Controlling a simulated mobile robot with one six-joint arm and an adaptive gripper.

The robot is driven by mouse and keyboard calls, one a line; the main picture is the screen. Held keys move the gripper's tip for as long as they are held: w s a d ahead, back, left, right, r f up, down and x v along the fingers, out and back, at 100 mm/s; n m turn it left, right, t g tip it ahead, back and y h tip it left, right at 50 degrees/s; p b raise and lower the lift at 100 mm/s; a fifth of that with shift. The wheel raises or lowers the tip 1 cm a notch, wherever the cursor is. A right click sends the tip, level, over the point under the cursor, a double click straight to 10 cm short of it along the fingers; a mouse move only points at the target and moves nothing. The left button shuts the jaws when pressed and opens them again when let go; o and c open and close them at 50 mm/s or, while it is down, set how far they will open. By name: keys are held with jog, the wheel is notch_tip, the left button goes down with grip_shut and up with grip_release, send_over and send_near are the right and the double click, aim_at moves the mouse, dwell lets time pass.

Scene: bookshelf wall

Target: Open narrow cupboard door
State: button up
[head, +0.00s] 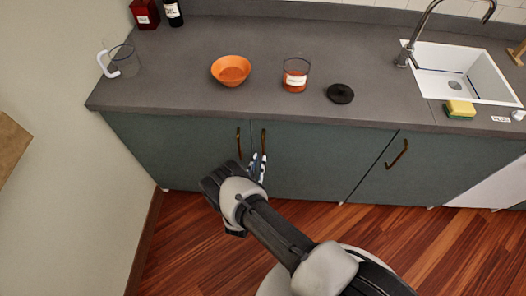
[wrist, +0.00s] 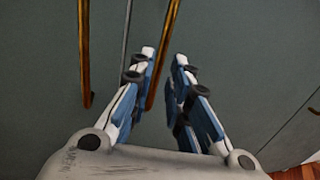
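The dark green cupboard doors under the counter include a left door (head: 165,145) and a middle door (head: 310,155), parted by a thin seam. The left door has an upright brass handle (head: 238,143), also in the wrist view (wrist: 84,50). The middle door's brass handle (head: 263,139) stands just right of the seam; it also shows in the wrist view (wrist: 171,20). Both doors look shut. My gripper (head: 258,160) is open in front of the middle door's handle. In the wrist view the handle lies between my fingertips (wrist: 164,58); contact cannot be told.
A right door (head: 430,165) has a slanted-looking brass handle (head: 397,153). A wall (head: 70,150) bounds the left; wooden floor (head: 190,240) lies below.

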aim_at(263, 151)
jog(key=b+x, duration=0.1)
jog(key=x, duration=0.5)
jog(key=shift+w+d, duration=0.1)
jog(key=shift+w, duration=0.05)
grip_shut()
dwell(0.4)
